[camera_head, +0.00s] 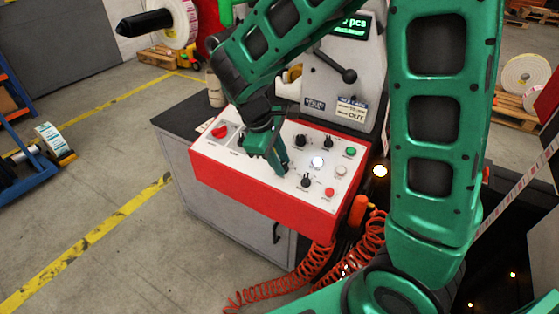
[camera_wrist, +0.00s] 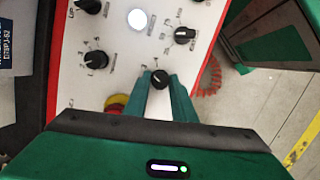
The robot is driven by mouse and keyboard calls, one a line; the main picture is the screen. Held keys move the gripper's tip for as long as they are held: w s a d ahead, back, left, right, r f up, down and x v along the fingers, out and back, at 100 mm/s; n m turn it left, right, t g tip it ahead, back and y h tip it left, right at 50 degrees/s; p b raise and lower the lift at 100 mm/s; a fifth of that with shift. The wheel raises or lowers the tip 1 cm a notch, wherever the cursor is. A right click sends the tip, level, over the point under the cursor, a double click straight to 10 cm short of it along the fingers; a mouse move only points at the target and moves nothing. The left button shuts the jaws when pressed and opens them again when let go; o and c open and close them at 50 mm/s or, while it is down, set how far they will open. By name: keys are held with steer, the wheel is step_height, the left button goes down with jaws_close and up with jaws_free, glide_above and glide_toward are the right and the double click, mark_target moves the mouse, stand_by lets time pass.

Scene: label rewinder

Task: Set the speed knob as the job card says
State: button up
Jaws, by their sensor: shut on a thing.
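A control panel with a white top and red sides (camera_head: 232,182) stands on a dark bench. My gripper (camera_head: 284,171) is lowered onto the left-middle part of its top. In the wrist view, the green fingers (camera_wrist: 161,88) are shut on a small black knob (camera_wrist: 160,78). In the head view the fingers hide that knob. Other black pointer knobs show on the panel: one at the front (camera_head: 306,181), and two at the back, left (camera_head: 300,141) and right (camera_head: 328,142). The print by the knobs is too small to read, so I cannot tell which is speed.
A lit white button (camera_head: 317,162), green button (camera_head: 350,152) and red button (camera_head: 330,192) are near the knobs. A red switch (camera_head: 219,131) is at the panel's left. A card reading "OUT" (camera_head: 352,112) is on the machine behind. Red coiled hoses (camera_head: 300,276) hang in front.

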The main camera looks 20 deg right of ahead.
steer(key=shift+w+r, duration=0.15)
steer(key=shift+w, duration=0.15)
steer(key=o, duration=1)
steer(key=shift+d, duration=0.1)
steer(key=shift+s, duration=0.1)
steer(key=v, duration=1)
steer(key=shift+r, duration=0.25)
